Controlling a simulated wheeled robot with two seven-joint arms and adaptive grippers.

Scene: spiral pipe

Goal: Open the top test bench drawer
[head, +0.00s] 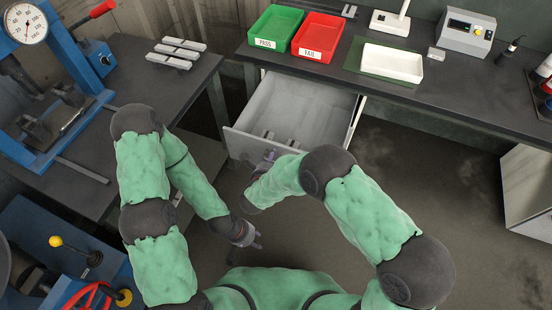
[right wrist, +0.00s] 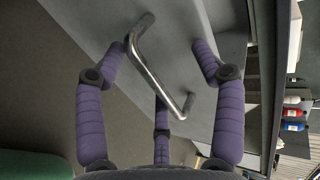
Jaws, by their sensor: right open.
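The top test bench drawer (head: 287,110) is pulled out from under the bench in the head view, and its pale interior shows. Its grey front panel (head: 238,143) faces my arms. The right wrist view shows the metal bar handle (right wrist: 150,66) on this front. My right gripper (head: 268,158) is at the drawer front; in the right wrist view its purple fingers are open (right wrist: 160,60), spread on both sides of the handle, without closing on it. My left gripper (head: 250,239) hangs low, away from the drawer; its finger opening is too small to judge.
The bench top (head: 450,85) holds a green PASS tray (head: 275,27), a red FAIL tray (head: 318,37) and a white tray (head: 392,63). A side table (head: 188,88) with a blue press (head: 85,60) stands left. A cabinet (head: 527,185) stands right. Floor around the drawer is clear.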

